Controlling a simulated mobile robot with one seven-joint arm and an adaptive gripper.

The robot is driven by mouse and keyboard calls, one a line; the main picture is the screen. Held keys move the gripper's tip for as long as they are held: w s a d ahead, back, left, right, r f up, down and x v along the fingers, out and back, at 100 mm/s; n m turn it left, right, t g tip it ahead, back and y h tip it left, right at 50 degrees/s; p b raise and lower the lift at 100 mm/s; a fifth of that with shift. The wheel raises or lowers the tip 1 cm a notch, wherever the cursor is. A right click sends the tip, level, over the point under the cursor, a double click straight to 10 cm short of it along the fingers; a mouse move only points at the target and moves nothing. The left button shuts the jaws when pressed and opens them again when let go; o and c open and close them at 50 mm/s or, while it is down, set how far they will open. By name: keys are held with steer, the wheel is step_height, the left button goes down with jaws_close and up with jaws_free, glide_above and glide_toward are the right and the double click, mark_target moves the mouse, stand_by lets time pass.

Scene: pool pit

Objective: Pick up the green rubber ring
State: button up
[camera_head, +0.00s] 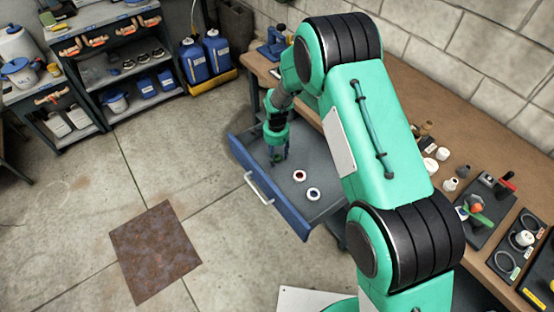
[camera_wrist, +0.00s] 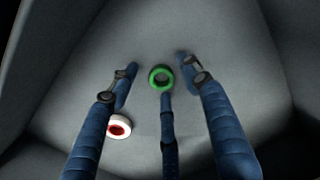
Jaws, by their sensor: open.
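The green rubber ring (camera_wrist: 161,78) lies flat on the grey drawer floor in the wrist view. My gripper (camera_wrist: 156,68) is open above it, with blue fingers to its left and right and a third dark finger reaching toward its near edge. I cannot tell whether that finger touches the ring. Nothing is held. In the head view my gripper (camera_head: 279,154) points down into the far part of the open blue drawer (camera_head: 272,199). The green ring cannot be made out there.
A white ring with a red centre (camera_wrist: 119,126) lies beside the left finger; it also shows in the head view (camera_head: 299,176). Another white ring with a dark centre (camera_head: 313,194) lies nearer. Drawer walls surround the gripper. The wooden bench (camera_head: 455,160) stands right of the drawer.

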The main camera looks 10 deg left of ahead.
stand_by(0.4)
steer(key=c, duration=0.8)
steer(key=shift+r, duration=0.1)
steer(key=shift+r+p, duration=1.2)
steer(key=shift+r, duration=3.75)
